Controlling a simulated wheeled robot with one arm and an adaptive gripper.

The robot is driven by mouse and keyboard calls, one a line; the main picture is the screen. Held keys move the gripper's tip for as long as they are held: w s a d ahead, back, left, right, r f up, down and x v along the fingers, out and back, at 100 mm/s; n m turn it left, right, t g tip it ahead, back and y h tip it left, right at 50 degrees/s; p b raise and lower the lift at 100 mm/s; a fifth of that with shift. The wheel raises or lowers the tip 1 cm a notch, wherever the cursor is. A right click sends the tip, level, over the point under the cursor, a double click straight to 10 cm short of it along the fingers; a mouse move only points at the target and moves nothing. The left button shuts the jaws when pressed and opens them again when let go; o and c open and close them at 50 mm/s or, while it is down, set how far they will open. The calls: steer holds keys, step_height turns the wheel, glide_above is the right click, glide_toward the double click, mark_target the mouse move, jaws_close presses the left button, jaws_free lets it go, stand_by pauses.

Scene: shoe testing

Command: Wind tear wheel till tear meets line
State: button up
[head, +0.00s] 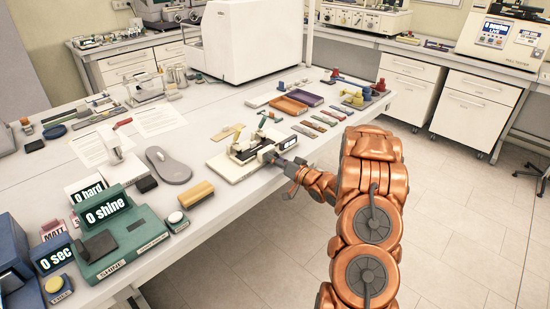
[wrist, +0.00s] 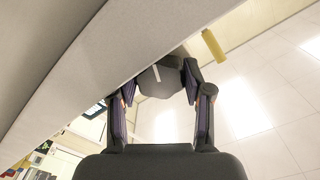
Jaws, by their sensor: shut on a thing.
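The tear tester (head: 238,164), a pale low device with a tan piece on it, stands near the table's front edge in the head view. My gripper (head: 285,165) reaches its front right side from the aisle. In the wrist view, my gripper (wrist: 163,82) is shut on the tear wheel (wrist: 158,74), a dark round knob with a short white mark. One finger lies on each side of it. The tear and the line are too small to make out. The tester's small dark display (head: 287,143) is not readable.
The green shine meter (head: 120,240) is at the near left. The floor (head: 430,220) at right is clear.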

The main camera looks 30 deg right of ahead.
steer(key=shift+r, duration=0.1)
steer(key=o, duration=1.2)
steer(key=shift+c, duration=0.2)
